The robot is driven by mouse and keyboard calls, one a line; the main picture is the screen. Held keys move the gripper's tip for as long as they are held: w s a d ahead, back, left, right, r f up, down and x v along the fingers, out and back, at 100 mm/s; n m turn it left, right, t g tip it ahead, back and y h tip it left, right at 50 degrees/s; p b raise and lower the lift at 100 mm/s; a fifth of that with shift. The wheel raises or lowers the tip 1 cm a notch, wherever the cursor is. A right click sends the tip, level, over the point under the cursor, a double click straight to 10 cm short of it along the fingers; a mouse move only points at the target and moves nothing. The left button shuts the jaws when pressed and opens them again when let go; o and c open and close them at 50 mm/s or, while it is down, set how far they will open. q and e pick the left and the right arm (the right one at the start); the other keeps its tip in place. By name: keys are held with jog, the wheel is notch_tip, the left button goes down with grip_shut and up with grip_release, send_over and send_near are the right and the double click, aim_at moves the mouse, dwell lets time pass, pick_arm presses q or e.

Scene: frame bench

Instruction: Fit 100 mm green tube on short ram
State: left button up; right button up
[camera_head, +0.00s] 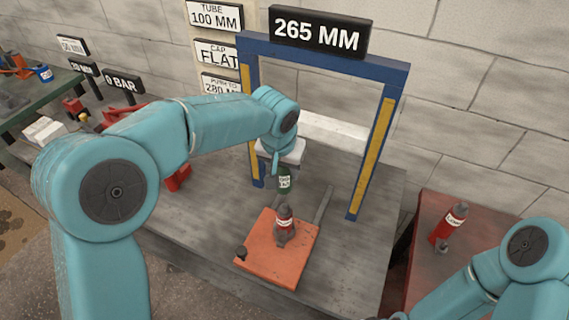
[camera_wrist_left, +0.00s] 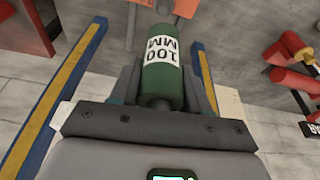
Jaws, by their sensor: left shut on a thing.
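The green tube (camera_head: 285,178) hangs roughly upright in my left gripper (camera_head: 283,164), above and apart from the red ram on the orange plate. In the left wrist view the green tube (camera_wrist_left: 163,88), with a white "100 MM" label, lies between the two fingers of my left gripper (camera_wrist_left: 164,72), which is shut on it. The red ram (camera_head: 283,227) has a grey top and a white label too small to read. It stands upright on the orange plate (camera_head: 263,262). My right arm enters at lower right, its gripper out of view.
A blue frame (camera_head: 381,66) with yellow strips and a "265 MM" sign (camera_head: 318,31) stands behind the plate. Wall signs read "TUBE 100 MM" and "CAP FLAT". The grey bench (camera_head: 200,230) is clear left of the plate.

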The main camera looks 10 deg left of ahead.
aim_at(285, 183)
pick_arm(q)
jog(key=shift+d, duration=0.25)
pick_arm(e)
jog(key=shift+w+a, duration=0.15)
jog(key=shift+a, duration=0.05)
pick_arm(q)
jog(key=shift+a, duration=0.15)
pick_arm(e)
jog(key=shift+a, duration=0.2)
jog(key=shift+f, duration=0.15)
pick_arm(q)
jog(key=shift+f+b, duration=0.6)
jog(key=shift+b, duration=0.05)
notch_tip(285, 183, down, 5)
jog(key=b, duration=0.3)
jog(key=shift+r+b, duration=0.2)
jog(key=shift+b, duration=0.2)
pick_arm(e)
notch_tip(285, 183, down, 5)
jog(key=shift+d+r, duration=0.1)
jog(key=shift+d, duration=0.05)
jog(key=shift+f, duration=0.2)
